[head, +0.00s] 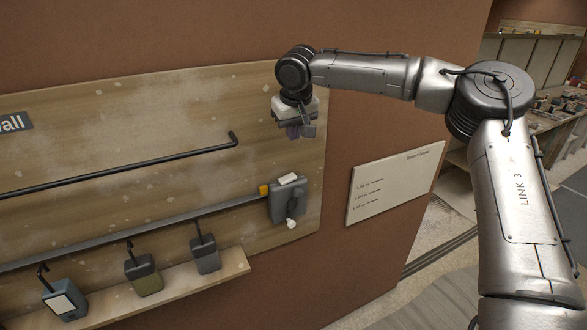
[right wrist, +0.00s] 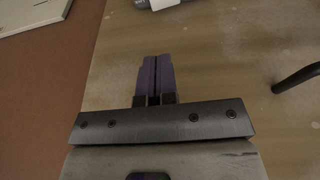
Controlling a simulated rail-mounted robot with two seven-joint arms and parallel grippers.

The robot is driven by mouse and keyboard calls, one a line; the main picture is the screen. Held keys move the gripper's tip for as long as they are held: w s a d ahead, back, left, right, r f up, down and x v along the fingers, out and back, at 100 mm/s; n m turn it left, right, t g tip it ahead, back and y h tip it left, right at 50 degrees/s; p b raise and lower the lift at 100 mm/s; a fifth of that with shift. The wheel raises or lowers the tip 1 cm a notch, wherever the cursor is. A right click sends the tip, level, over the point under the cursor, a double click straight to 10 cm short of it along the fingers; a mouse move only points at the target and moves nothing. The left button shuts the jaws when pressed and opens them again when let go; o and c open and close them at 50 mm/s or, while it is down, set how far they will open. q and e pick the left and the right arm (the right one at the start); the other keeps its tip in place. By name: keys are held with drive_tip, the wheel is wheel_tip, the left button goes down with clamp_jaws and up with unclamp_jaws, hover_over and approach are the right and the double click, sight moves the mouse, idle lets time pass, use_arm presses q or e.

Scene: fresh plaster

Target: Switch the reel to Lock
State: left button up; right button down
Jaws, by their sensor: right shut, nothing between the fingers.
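The reel (head: 284,204) is a grey box at the right end of a long rail on the wooden board. It has a white label on top, a yellow piece at its left, a dark lever-like part on its front and a white knob below. Its lock marking is too small to read. In the right wrist view only an edge of the reel (right wrist: 165,3) shows at the top. My right gripper (head: 301,132) is above the reel in the head view, apart from it. Its purple fingers (right wrist: 155,80) are shut and empty. My left gripper is not in view.
A black bar (head: 120,165) with an upturned end runs across the board, left of my right gripper. Below the rail (head: 130,235), several boxes hang on hooks near a wooden ledge (head: 170,290). A printed card (head: 395,183) is on the brown wall at right. A cluttered bench stands far right.

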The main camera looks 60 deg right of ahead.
sight(293, 176)
drive_tip(key=x, duration=0.4)
drive_tip(key=p+x, duration=0.1)
drive_tip(key=x, duration=0.3)
drive_tip(key=s+p+x, duration=0.1)
drive_tip(key=x, duration=0.3)
drive_tip(key=shift+w+d+f, duration=0.1)
drive_tip(key=shift+f, duration=0.25)
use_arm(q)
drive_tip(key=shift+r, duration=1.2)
use_arm(e)
drive_tip(key=shift+d+f, duration=0.1)
drive_tip(key=shift+f, duration=0.55)
